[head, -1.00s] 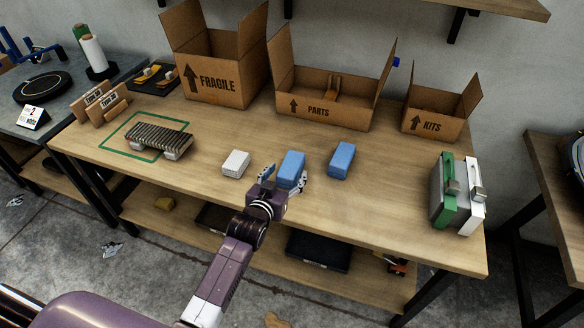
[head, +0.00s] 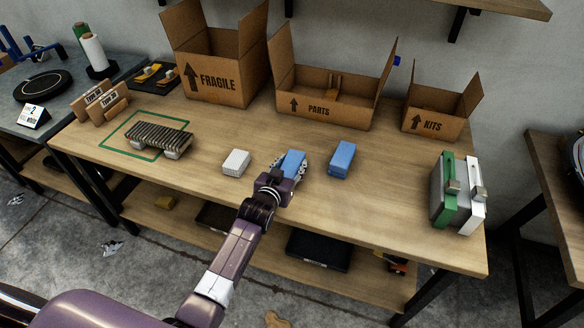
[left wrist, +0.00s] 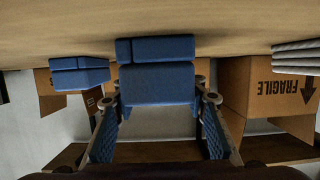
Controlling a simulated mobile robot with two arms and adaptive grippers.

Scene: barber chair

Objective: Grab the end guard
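No label marks the end guard; two alike blue two-part blocks lie on the workbench. The nearer blue block (head: 294,162) is at the middle front. In the left wrist view this block (left wrist: 157,72) fills the centre, its picture upside down. My left gripper (head: 290,170) is at this block, one finger on each side. In the left wrist view the left gripper (left wrist: 160,108) is open, its fingertips close beside the block's lower part; whether they touch is unclear. The other blue block (head: 342,159) stands to the right, apart from the gripper. My right gripper is not in view.
A white block (head: 236,163) lies just left of the gripper. A ribbed grey part (head: 158,138) lies in a green outline further left. Cardboard boxes marked FRAGILE (head: 218,85), PARTS (head: 318,110) and KITS (head: 432,124) stand behind. Green and white cases (head: 446,190) stand right.

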